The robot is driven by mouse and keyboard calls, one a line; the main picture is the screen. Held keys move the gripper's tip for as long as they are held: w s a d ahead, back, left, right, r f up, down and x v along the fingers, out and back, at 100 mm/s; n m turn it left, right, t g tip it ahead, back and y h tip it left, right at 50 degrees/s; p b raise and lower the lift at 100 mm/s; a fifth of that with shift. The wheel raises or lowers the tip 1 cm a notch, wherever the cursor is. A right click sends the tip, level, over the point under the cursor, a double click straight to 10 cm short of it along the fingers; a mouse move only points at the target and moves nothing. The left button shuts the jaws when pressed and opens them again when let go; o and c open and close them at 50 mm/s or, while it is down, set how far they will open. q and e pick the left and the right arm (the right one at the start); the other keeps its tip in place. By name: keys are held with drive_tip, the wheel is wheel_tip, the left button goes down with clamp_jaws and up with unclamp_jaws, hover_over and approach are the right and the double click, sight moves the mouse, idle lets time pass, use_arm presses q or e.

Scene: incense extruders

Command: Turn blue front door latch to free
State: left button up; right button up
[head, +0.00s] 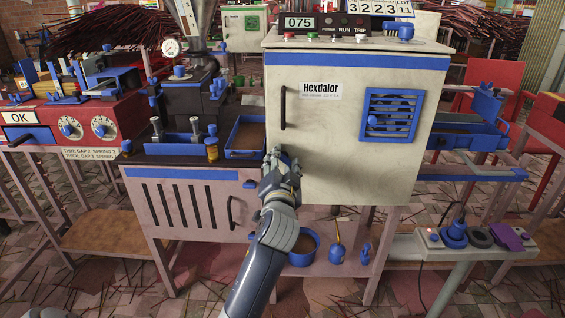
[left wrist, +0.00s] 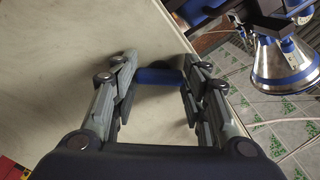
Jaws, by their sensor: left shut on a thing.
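The cream Hexdalor cabinet door (head: 335,150) stands upright in the head view, with a black bar handle (head: 283,108) on its left side. My left gripper (head: 274,160) is at the door's lower left edge, below that handle, and hides the latch there. In the left wrist view, the blue latch (left wrist: 158,76) lies across between the two fingertips of my left gripper (left wrist: 157,84), against the pale door face (left wrist: 100,50). The fingers are closed on it from both sides. Its exact turn angle is hard to tell. My right gripper is not in view.
A blue tray (head: 246,136) and a black-topped machine stand just left of the door. A lower cabinet with a blue knob (head: 250,184) sits below left. A blue vent (head: 391,115) is on the door's right. A power strip (head: 475,241) lies at lower right.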

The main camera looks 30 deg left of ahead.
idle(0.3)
use_arm(q)
drive_tip(key=o, duration=1.1)
drive_tip(key=shift+d, duration=0.1)
drive_tip(key=v, duration=1.2)
drive_tip(key=shift+s, duration=0.1)
